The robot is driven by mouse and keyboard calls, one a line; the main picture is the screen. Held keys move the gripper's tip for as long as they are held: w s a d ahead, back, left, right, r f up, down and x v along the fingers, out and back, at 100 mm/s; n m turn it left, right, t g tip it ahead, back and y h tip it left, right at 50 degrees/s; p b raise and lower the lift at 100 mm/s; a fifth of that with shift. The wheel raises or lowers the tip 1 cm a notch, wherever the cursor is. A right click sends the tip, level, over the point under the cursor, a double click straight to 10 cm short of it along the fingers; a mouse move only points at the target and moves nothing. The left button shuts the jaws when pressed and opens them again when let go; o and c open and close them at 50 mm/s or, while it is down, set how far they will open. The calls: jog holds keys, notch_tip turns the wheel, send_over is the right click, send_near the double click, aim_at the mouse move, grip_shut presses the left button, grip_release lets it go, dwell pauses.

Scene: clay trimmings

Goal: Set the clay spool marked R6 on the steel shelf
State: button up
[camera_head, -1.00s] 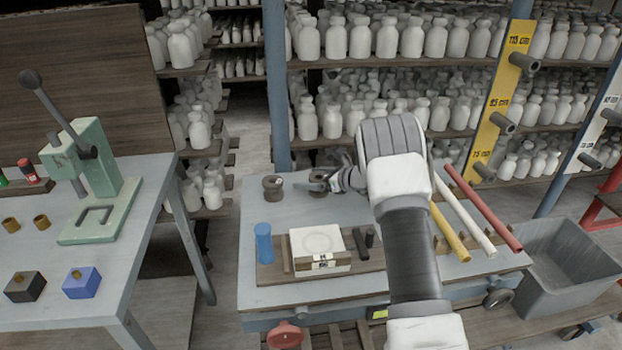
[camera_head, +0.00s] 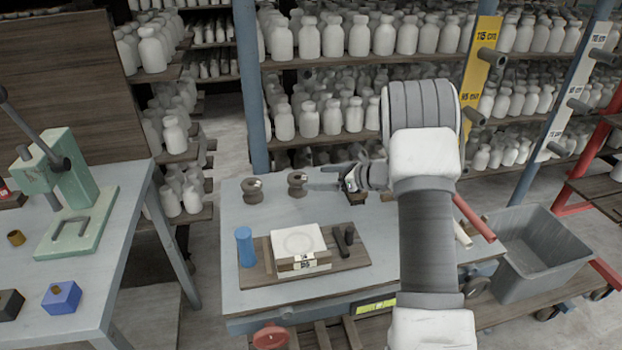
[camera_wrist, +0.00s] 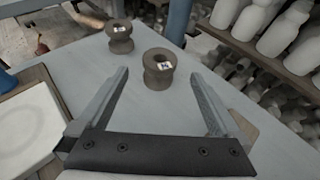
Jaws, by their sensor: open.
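Two brown clay spools stand upright near the back of the grey table. The right spool (camera_head: 297,184) is nearer my gripper, and the left spool (camera_head: 253,190) stands beside it. In the wrist view the near spool (camera_wrist: 159,69) lies just past and between my open fingers, and the other spool (camera_wrist: 120,37) is farther off to the left. Both carry small white labels that are too small to read surely. My gripper (camera_head: 325,180) is open and empty, pointing left at the right spool without visible contact. I cannot make out which shelf is the steel one.
A wooden board (camera_head: 350,268) holds a white block (camera_head: 298,240) and dark pieces, with a blue cylinder (camera_head: 244,247) at its left. Racks of white bottles (camera_head: 334,37) stand behind the table. A grey bin (camera_head: 540,262) is at the right, a green press (camera_head: 75,190) at the left.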

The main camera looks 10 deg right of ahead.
jog(key=s+a+r+n+g+h, duration=0.1)
jog(key=s+a+r+n+g, duration=0.1)
jog(key=s+a+r+n, duration=0.4)
jog(key=s+a+r+n+g, duration=0.1)
jog(key=s+r+n+g, duration=0.2)
jog(key=s, duration=0.4)
jog(key=s+a+r+n+g+h, duration=0.1)
jog(key=s+a+r+n, duration=0.35)
jog(key=s+r, duration=0.2)
jog(key=s+d+r+n+t+h, duration=0.1)
jog(key=s+d+n+h, duration=0.2)
jog(key=s+n, duration=0.3)
jog(key=s+d+r+n+t+h, duration=0.1)
jog(key=s+d+n+h, duration=0.2)
jog(key=s+n, duration=0.4)
jog(key=s+h, duration=0.1)
jog(key=s, duration=0.6)
jog(key=shift+r+h, duration=0.2)
jog(key=shift+h, duration=0.1)
jog(key=shift+n, duration=0.25)
